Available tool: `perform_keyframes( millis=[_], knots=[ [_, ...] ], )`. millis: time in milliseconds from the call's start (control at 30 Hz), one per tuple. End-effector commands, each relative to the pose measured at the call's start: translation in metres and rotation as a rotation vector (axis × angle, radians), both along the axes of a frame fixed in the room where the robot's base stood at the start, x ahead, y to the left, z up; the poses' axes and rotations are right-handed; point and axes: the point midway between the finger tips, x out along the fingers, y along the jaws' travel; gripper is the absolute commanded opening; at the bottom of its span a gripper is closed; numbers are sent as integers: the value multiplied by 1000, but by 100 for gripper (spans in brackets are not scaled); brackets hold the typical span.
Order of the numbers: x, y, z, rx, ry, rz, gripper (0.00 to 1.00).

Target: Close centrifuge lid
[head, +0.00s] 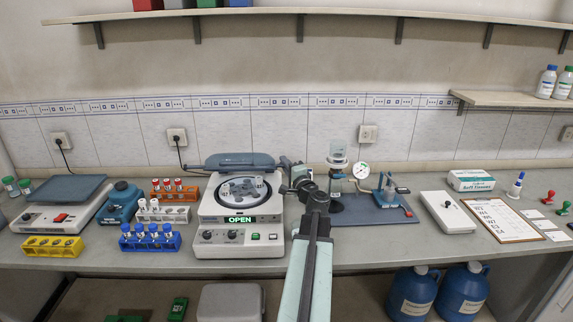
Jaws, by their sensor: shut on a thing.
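The centrifuge (240,238) stands on the bench left of the middle, with a white body and a green "OPEN" display. Its blue-grey lid (238,162) is raised at the back, so the rotor bowl (242,190) with several tubes in it is uncovered. My arm reaches up from the bottom of the view, right of the centrifuge. My gripper (286,163) is at the right end of the raised lid and appears shut on it. The exact contact is small and partly hidden by the wrist.
A shelf (300,13) runs above.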

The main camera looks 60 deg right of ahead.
Motion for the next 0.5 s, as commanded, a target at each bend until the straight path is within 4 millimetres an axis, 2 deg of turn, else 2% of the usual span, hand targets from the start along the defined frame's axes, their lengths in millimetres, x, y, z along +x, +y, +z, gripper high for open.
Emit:
perform_keyframes(
  millis=[500],
  knots=[
    [-4,8,-12,0,-2,5,0]
  ],
)
